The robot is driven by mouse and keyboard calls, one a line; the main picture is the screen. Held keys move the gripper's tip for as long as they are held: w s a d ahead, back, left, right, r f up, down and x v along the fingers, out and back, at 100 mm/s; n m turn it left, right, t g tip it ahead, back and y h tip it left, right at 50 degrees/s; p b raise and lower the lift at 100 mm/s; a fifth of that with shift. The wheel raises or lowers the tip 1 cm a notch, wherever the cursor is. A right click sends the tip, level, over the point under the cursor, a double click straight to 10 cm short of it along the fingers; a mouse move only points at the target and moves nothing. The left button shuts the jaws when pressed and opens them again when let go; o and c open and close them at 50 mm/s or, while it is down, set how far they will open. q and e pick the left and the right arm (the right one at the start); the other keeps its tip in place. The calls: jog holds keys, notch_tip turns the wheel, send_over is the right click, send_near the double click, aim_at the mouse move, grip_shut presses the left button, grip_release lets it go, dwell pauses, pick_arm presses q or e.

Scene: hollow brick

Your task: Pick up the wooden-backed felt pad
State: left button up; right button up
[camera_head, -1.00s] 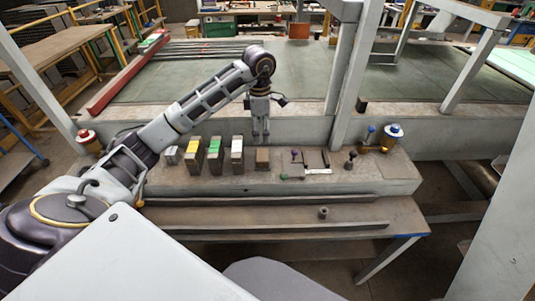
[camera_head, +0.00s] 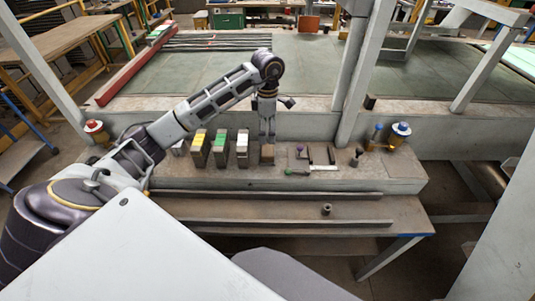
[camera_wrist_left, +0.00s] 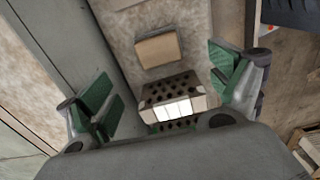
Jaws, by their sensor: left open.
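The pad lies beyond the fingertips there. My right gripper is not in view.
The white-marked brick (camera_wrist_left: 180,97) lies between the fingers in the wrist view.

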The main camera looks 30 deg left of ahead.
aim_at(268, 149)
pick_arm(q)
jog(key=shift+f, duration=2.8)
jog(key=shift+f+p, duration=0.15)
jog(key=shift+p, duration=0.2)
jog(key=shift+w+f+p, duration=0.1)
jog(key=shift+f+p, duration=0.4)
jog(key=shift+f, duration=1.95)
jog(key=c, duration=1.1)
jog(key=shift+r, duration=0.1)
jog(key=shift+c, duration=0.3)
